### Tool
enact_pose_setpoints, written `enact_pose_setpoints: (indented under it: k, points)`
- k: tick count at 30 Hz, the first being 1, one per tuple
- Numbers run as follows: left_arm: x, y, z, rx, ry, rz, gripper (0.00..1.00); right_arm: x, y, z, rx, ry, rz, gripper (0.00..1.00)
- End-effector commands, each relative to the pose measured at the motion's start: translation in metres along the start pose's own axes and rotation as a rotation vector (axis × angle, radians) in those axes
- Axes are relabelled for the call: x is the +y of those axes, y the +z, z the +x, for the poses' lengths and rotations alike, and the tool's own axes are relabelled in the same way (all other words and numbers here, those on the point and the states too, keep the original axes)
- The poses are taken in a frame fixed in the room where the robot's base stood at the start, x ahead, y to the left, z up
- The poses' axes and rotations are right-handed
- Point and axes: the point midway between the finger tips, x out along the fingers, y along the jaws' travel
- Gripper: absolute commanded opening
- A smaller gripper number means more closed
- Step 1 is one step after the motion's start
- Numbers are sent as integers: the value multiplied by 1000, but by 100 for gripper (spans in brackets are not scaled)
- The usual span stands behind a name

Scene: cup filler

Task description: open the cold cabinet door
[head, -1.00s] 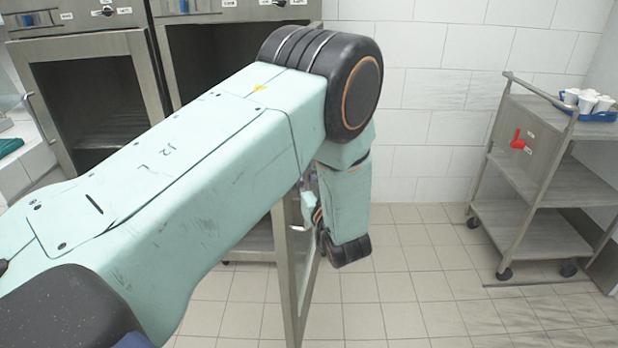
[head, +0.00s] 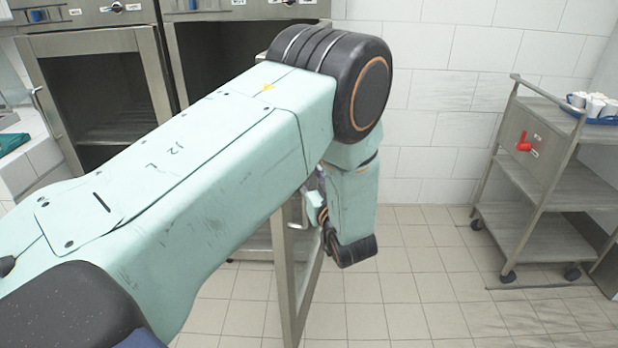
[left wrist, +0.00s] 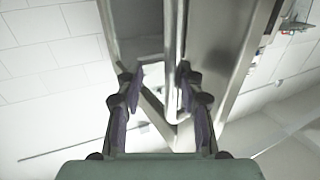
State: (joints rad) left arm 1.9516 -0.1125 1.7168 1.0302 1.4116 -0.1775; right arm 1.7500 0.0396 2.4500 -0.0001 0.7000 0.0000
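The right-hand cabinet's framed door (head: 284,275) stands swung out into the room, with dark space behind its opening (head: 225,60). I cannot read its label clearly enough to say it is the cold one. The door's bar handle (head: 298,224) is on the side facing my left arm. My left gripper (head: 318,208) is at the door's upper part, mostly hidden by my wrist. In the left wrist view, the fingers of my left gripper (left wrist: 158,82) are spread, with the handle bar (left wrist: 173,65) passing near the right finger. Contact is unclear. My right gripper is not visible.
The left cabinet (head: 100,90) has a handle on its left and looks shut. A metal trolley (head: 530,190) with a red lever (head: 523,142) and white cups (head: 595,104) on a blue tray stands at the right. The tiled floor between is clear.

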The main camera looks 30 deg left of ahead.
Motion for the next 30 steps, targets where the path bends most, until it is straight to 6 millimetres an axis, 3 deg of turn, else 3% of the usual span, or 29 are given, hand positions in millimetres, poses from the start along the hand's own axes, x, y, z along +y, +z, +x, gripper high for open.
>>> enact_pose_setpoints:
  k: [11,24,30]
  points:
    - [1,-1,-2,2,4,0,36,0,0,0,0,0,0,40]
    - [3,-2,-62,5,8,1,36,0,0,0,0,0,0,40]
    - [1,-2,-75,5,4,1,36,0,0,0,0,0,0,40]
